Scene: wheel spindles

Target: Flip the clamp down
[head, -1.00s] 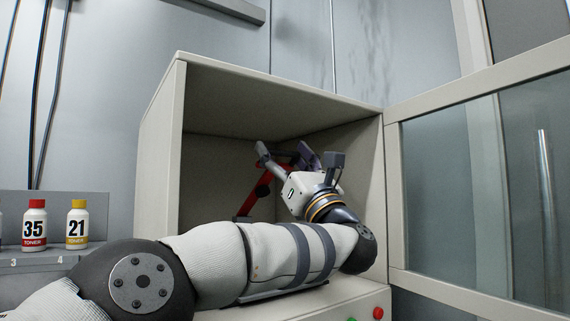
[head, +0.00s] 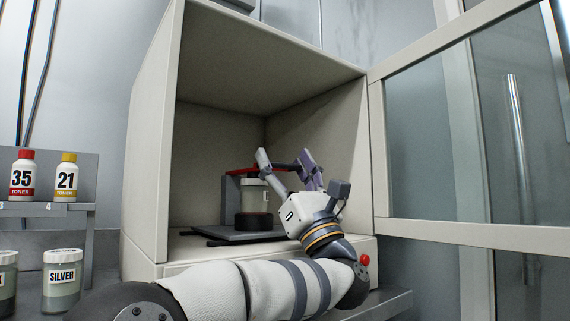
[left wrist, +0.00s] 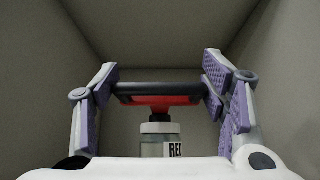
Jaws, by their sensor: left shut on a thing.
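The red clamp (head: 240,170) lies about level above a pale jar (head: 254,193) inside the open cabinet. In the left wrist view the clamp's red arm (left wrist: 160,101) is right over the jar (left wrist: 160,140), whose label is partly visible. I cannot tell whether it presses on the lid. My left gripper (head: 285,160) reaches in from the front right of the jar. It is shut on the clamp's dark handle bar (left wrist: 158,88), which spans between its purple-padded fingers. My right gripper is not in view.
The cabinet (head: 148,150) has walls close around my left arm. Its glass door (head: 430,140) stands open at the right. A red button (head: 365,260) is on its front. Toner bottles (head: 66,180) and a SILVER jar (head: 62,285) stand at the left.

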